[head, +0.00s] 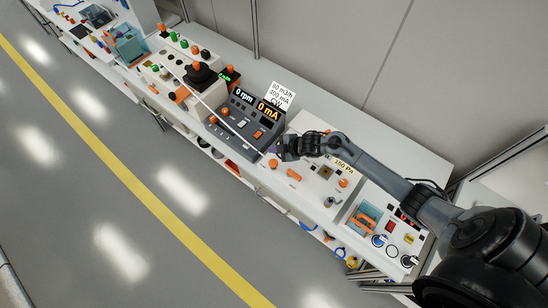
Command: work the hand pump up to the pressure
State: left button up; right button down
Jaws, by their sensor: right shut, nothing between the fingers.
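A white panel (318,190) on the bench carries a pale card (344,166) reading "150 Pa". Orange parts stand on this panel, among them a short orange bar (294,174) and an orange knob (343,183). A small grey part (330,201) sits near its front edge. I cannot tell which of these is the hand pump, and no pressure reading is legible. My right gripper (283,149) is shut and empty, above the panel's left end beside the dark console. My right arm covers part of the panel's back. My left gripper is out of view.
A dark console (245,120) shows "0 rpm" and "0 mA", with a white card (279,97) behind it. A teal and orange device (363,220) stands to the right. Several coloured knobs and a black unit (201,76) lie further left. The floor in front (130,190) is clear.

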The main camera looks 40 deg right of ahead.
jog(key=shift+d+r, duration=0.1)
jog(key=shift+r, duration=0.15)
jog(key=shift+f, duration=0.1)
jog(key=b, duration=0.6)
send_over(272, 162)
jog(key=s, duration=0.2)
jog(key=f, duration=0.6)
jog(key=shift+w+d+f, duration=0.2)
jog(key=shift+f, duration=0.1)
jog(key=shift+f+b, duration=0.9)
jog(key=shift+f, duration=0.15)
jog(key=shift+f, duration=0.15)
dwell(0.4)
jog(key=shift+f, duration=0.25)
jog(key=shift+f+b, duration=1)
jog(key=shift+f, duration=0.05)
dwell(1.1)
jog(key=shift+r, duration=0.1)
dwell(0.3)
jog(key=shift+r+p, duration=1.4)
jog(key=shift+p, duration=0.05)
